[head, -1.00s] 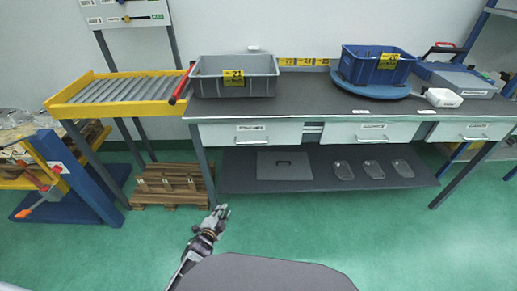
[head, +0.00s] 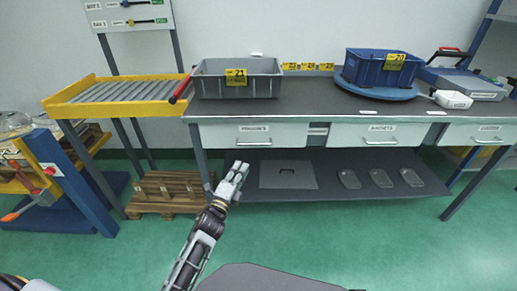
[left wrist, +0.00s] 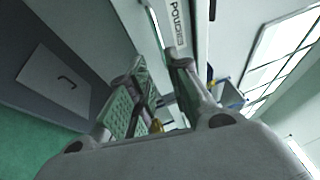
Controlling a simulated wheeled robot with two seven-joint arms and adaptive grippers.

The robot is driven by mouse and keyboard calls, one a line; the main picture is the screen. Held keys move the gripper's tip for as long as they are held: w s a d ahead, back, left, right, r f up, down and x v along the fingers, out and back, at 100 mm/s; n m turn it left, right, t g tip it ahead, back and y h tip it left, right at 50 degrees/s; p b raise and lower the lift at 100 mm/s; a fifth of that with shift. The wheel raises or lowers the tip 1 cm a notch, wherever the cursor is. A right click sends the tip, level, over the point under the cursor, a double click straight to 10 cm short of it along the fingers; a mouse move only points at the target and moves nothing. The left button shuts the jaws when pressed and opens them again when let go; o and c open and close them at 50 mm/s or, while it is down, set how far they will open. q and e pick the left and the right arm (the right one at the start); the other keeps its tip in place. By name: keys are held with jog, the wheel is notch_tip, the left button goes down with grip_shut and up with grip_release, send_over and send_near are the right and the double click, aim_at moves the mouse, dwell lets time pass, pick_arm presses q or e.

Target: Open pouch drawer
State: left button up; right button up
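The pouch drawer (head: 280,136) is the leftmost white drawer under the grey bench top, and it looks shut. Its label appears to read "POUCHES", and its handle (head: 253,145) is a thin bar below the label. My left gripper (head: 238,168) is in front of and below this drawer, apart from the handle in the head view. In the left wrist view my left gripper (left wrist: 158,75) has its two fingers apart with nothing seen held between them. The drawer front (left wrist: 172,22) with part of its label lies just beyond the fingertips. My right gripper is not in view.
Two more white drawers (head: 378,134) sit to the right. A grey bin (head: 237,87) and a blue bin (head: 380,72) stand on the bench (head: 310,98). The lower shelf (head: 330,185) holds a flat grey panel (head: 287,175) and several clear pieces. A yellow roller rack (head: 115,90) stands left.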

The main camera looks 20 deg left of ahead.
aim_at(254, 144)
pick_arm(q)
jog(key=shift+r, duration=0.15)
jog(key=shift+w, duration=0.25)
jog(key=b+x, duration=0.2)
jog(key=x, duration=1.1)
jog(key=shift+d, duration=0.1)
jog(key=shift+w, duration=0.15)
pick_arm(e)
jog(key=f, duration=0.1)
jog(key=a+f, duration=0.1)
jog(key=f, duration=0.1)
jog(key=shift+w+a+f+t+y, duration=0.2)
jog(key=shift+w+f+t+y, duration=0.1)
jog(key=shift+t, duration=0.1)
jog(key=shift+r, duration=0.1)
pick_arm(q)
grip_shut()
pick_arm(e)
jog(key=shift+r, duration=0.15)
